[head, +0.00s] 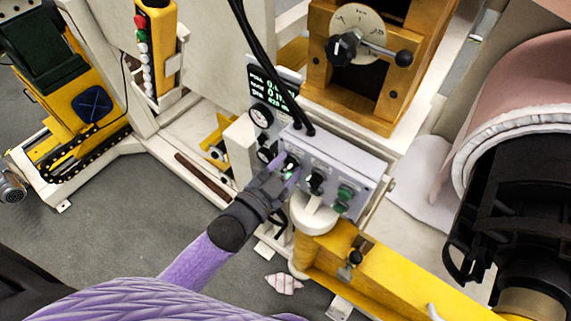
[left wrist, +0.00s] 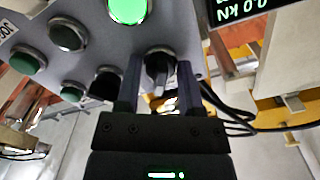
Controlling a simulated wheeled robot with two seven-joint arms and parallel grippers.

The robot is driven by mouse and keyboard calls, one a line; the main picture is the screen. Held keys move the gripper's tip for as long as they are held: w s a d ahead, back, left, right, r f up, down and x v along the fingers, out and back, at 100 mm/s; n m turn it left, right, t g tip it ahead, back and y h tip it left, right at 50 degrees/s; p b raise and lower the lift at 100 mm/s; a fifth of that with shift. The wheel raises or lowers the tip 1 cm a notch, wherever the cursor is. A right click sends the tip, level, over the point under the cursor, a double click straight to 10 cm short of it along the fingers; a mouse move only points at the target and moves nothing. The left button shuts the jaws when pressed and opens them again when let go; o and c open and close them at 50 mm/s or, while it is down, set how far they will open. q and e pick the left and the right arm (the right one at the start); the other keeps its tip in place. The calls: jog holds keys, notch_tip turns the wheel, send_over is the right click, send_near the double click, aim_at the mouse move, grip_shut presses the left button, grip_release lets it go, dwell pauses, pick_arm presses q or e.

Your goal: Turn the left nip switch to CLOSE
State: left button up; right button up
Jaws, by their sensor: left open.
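The grey control box (head: 350,163) stands on a post at the middle of the head view, with black switches and green buttons on its sloped face. My left gripper (head: 288,170) is at the left end of this face, partly covering the left nip switch. In the left wrist view the black switch knob (left wrist: 158,66) lies between the two open fingers (left wrist: 158,88), with a gap visible on each side. Another black switch (head: 316,181) is to its right in the head view. The knob's label cannot be read. My right gripper is not in view.
A lit green lamp (left wrist: 129,8) and green buttons (left wrist: 27,60) are on the same panel. A display (head: 272,90) and gauges stand behind the box. Black cables (head: 262,62) hang down to the box. A yellow beam (head: 385,285) runs below right. Grey floor (head: 140,210) is open at left.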

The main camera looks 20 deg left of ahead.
pick_arm(q)
grip_shut()
dwell(0.4)
jog(key=n, duration=0.3)
jog(key=shift+p, duration=0.4)
jog(key=n, duration=0.8)
jog(key=shift+n+p, duration=0.3)
jog(key=shift+p, duration=0.05)
jog(key=shift+n, duration=0.3)
